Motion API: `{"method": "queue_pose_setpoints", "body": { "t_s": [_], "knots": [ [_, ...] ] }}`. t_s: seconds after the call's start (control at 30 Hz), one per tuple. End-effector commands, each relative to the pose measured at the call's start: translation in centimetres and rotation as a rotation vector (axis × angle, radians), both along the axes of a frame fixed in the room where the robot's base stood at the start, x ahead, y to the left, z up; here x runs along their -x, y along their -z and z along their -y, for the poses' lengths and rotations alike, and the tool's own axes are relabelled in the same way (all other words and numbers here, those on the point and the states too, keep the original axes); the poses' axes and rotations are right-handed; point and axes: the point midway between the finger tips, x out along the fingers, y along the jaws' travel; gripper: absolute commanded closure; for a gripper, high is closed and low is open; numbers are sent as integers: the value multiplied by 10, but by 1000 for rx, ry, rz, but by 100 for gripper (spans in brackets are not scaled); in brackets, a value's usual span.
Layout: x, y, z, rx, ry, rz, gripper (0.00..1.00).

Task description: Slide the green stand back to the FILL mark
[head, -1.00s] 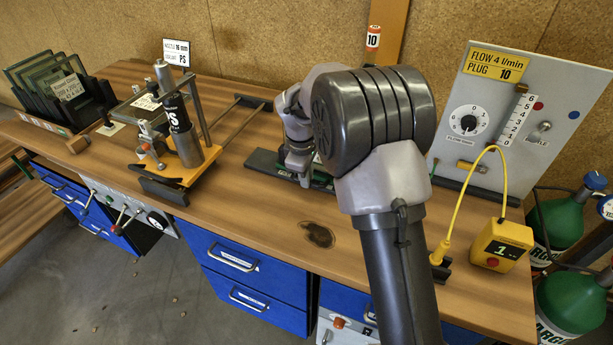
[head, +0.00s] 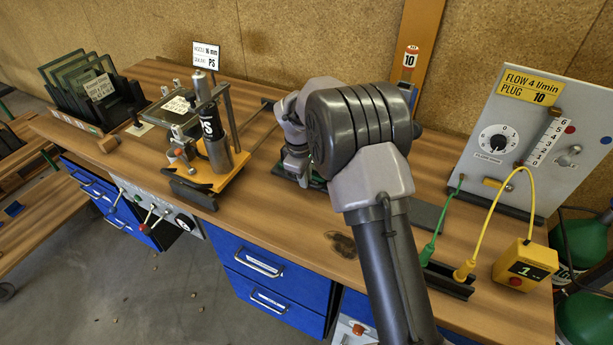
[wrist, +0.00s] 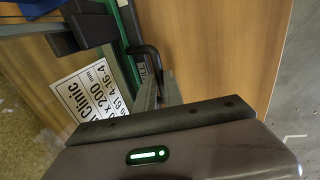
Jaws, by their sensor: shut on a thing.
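The green stand (wrist: 130,45) shows in the wrist view as a narrow green edge beside a black bent handle (wrist: 152,58). My gripper (wrist: 155,80) is shut on the handle, its fingers partly hiding it. In the head view my gripper (head: 297,172) is low over the left part of a dark rail (head: 430,216) on the bench. Only a sliver of green shows under it there; my arm hides most of the stand. A white label (wrist: 82,95) with black print lies beside the green edge in the wrist view.
Left of my gripper stands a fixture with a dark cylinder (head: 216,145) on an orange base. A glass rack (head: 85,95) is at far left. At right are a flow panel (head: 540,140), a green plug (head: 428,252) and a yellow box (head: 525,265).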

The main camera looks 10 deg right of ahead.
Motion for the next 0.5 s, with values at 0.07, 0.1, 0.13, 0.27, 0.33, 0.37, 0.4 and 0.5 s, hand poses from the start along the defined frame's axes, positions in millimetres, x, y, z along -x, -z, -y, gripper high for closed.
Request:
{"method": "queue_pose_setpoints", "body": {
  "t_s": [0.07, 0.1, 0.13, 0.27, 0.33, 0.37, 0.4, 0.5],
  "knots": [
    [-2, -2, -2, -2, -3, 8, 100],
    [-2, -2, -2, -2, -3, 8, 80],
    [-2, -2, -2, -2, -3, 8, 74],
    [-2, -2, -2, -1, -3, 6, 66],
    [-1, -1, -1, -2, -2, 5, 66],
    [-1, -1, -1, -2, -2, 5, 66],
    [-1, -1, -1, -1, -2, 5, 66],
    [-1, -4, -1, -1, -2, 5, 66]
  ]
}}
